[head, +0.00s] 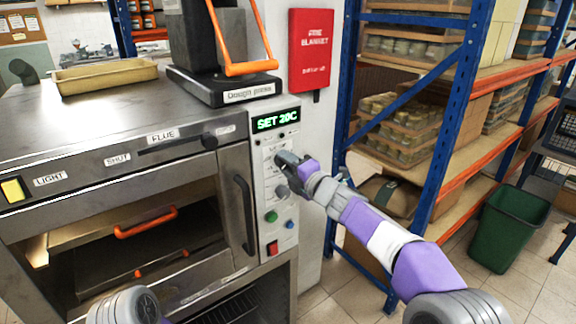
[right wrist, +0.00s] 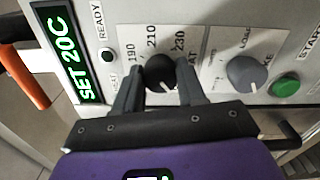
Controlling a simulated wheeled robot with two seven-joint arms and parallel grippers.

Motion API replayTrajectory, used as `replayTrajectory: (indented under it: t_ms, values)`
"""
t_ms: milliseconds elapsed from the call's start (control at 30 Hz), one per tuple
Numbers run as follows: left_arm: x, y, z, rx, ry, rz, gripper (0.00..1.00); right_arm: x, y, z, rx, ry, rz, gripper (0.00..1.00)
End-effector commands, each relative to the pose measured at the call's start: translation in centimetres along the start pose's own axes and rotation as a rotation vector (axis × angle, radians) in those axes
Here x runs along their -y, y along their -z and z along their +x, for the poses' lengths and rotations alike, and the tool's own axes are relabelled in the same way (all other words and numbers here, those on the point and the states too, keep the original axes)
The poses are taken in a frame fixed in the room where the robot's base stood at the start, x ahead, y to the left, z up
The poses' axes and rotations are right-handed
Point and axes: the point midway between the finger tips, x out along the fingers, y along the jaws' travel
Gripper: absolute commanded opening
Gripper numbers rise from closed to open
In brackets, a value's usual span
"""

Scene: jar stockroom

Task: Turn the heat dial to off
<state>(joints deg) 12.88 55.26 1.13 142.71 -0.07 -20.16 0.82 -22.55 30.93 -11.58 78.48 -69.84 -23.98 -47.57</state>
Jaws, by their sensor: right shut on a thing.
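The heat dial (right wrist: 160,72) is a black round knob on the oven's control panel, with 190, 210 and 230 printed around it in the right wrist view. A short white mark shows on its lower edge there. My right gripper (head: 284,159) has its two fingers on either side of this dial, shut on it. In the head view the gripper mostly hides the dial. The green display (head: 276,121) above reads SET 20C, and also shows in the right wrist view (right wrist: 77,55). My left gripper is not in view.
A grey knob (right wrist: 247,73) and a green button (right wrist: 285,86) sit close to the dial. A red switch (head: 272,248) is lower on the panel. The oven door handle (head: 244,212) is just left. Blue shelving (head: 440,130) stands to the right.

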Motion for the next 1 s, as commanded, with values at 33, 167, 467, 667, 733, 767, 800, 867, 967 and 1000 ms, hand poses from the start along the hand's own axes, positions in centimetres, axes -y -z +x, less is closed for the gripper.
replayTrajectory:
  t_ms: [33,167,467,667,733,767,800,867,967,1000]
  values:
    - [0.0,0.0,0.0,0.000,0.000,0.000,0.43,0.0,0.0,0.0,0.001,0.001,-0.003,0.09]
    - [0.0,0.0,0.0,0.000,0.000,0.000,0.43,0.0,0.0,0.0,0.001,0.001,-0.003,0.44]
    - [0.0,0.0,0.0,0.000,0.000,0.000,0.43,0.0,0.0,0.0,0.000,0.000,-0.001,0.65]
    - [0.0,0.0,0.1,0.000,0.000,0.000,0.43,0.0,-0.1,-0.5,0.001,-0.001,0.001,0.65]
    - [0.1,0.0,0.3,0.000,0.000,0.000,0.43,0.0,-0.1,-1.2,0.002,-0.001,0.002,0.65]
    - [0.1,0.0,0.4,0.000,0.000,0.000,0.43,0.0,-0.1,-1.6,0.002,-0.001,0.001,0.65]
    - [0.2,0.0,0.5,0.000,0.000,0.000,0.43,0.0,-0.1,-2.2,0.002,-0.001,0.001,0.65]
    - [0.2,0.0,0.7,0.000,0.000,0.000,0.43,0.0,-0.1,-3.2,0.002,-0.002,0.001,0.65]
    - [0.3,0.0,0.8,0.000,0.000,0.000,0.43,0.0,-0.1,-4.7,0.001,-0.001,0.000,0.65]
    - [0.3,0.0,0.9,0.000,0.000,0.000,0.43,0.0,-0.1,-5.3,0.001,-0.001,0.000,0.65]
